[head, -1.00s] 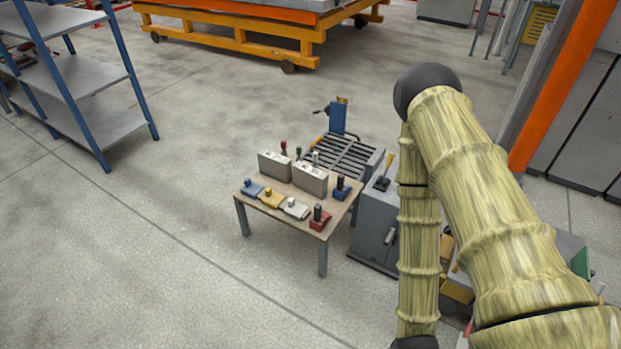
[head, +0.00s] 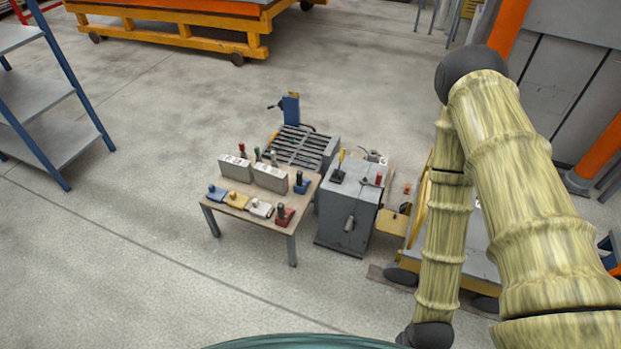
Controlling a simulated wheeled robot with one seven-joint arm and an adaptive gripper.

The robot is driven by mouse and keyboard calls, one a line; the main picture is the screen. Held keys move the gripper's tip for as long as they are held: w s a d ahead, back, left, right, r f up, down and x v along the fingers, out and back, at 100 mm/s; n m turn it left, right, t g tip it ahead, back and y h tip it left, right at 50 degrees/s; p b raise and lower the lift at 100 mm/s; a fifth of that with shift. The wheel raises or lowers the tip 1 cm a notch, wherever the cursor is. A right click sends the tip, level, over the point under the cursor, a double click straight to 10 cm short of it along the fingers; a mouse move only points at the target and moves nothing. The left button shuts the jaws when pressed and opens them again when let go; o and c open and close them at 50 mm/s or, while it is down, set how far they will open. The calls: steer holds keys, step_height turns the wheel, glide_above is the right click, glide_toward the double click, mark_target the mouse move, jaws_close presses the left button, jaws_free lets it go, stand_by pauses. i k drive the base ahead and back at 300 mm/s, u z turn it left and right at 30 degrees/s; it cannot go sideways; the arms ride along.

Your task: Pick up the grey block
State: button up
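Two grey upright blocks with white labels on top stand side by side on a small wooden-topped table. The left grey block (head: 236,168) and the right grey block (head: 270,180) look alike, so I cannot tell which one the task means. The small table (head: 303,204) also bears a row of low handled pieces in front of the blocks: blue (head: 217,194), yellow (head: 236,200), whitish (head: 260,208) and red (head: 285,217). My arm reaches down the right side of the picture, apart from the table. My gripper is not in view.
A grey cabinet (head: 342,218) with a lever stands just right of the table. A slatted grey bench (head: 305,147) is behind it. A blue-posted shelf (head: 62,145) is at left, a yellow cart (head: 190,35) at the back. Floor left and in front is open.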

mark_target(270, 179)
steer(key=z, duration=0.4)
steer(key=i, duration=2.15)
steer(key=u, duration=2.1)
